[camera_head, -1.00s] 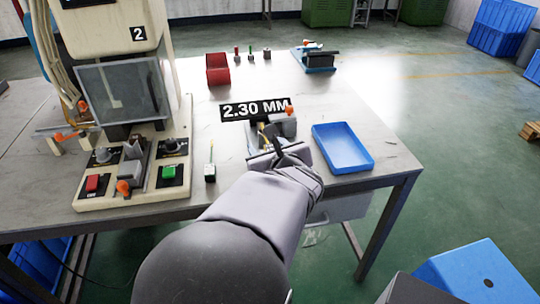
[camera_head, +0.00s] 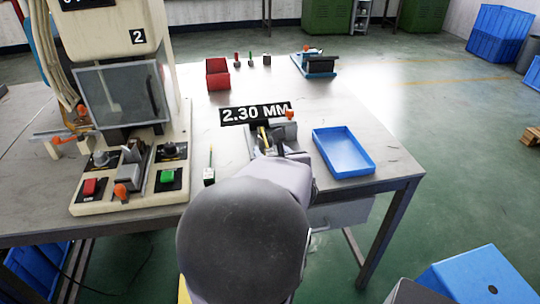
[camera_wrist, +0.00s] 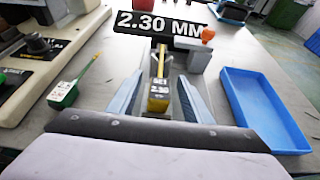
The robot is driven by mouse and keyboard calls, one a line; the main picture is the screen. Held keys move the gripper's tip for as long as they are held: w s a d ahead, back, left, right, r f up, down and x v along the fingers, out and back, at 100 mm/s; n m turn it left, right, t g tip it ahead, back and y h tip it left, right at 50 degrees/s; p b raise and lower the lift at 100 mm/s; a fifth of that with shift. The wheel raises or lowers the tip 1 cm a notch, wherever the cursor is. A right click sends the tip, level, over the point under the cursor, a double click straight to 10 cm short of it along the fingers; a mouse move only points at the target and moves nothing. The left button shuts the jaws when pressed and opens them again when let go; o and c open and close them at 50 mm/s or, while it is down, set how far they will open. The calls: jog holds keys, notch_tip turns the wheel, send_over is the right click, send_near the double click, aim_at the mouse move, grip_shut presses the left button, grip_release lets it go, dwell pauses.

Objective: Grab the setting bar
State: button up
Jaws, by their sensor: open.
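The setting bar, a narrow yellow bar with a dark, marked near end (camera_wrist: 159,92), lies lengthwise in the middle of the wrist view. My gripper (camera_wrist: 161,79) is open, with one grey-blue finger on each side of the bar and a gap to it on both sides. In the head view my gripper (camera_head: 268,143) is low over the grey fixture just in front of the black "2.30 MM" sign, and my arm hides much of that spot. I cannot tell how deep the fingers reach beside the bar.
A grey block with an orange knob (camera_head: 289,116) stands close at the right of the bar. The "2.30 MM" sign (camera_head: 255,113) is just behind. A blue tray (camera_head: 343,152) is at the right, a green-based part (camera_head: 209,176) and the moulding machine (camera_head: 120,205) at the left.

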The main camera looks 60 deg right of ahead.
jog(key=shift+w+d+f, duration=0.1)
jog(key=shift+w+d, duration=0.05)
grip_shut()
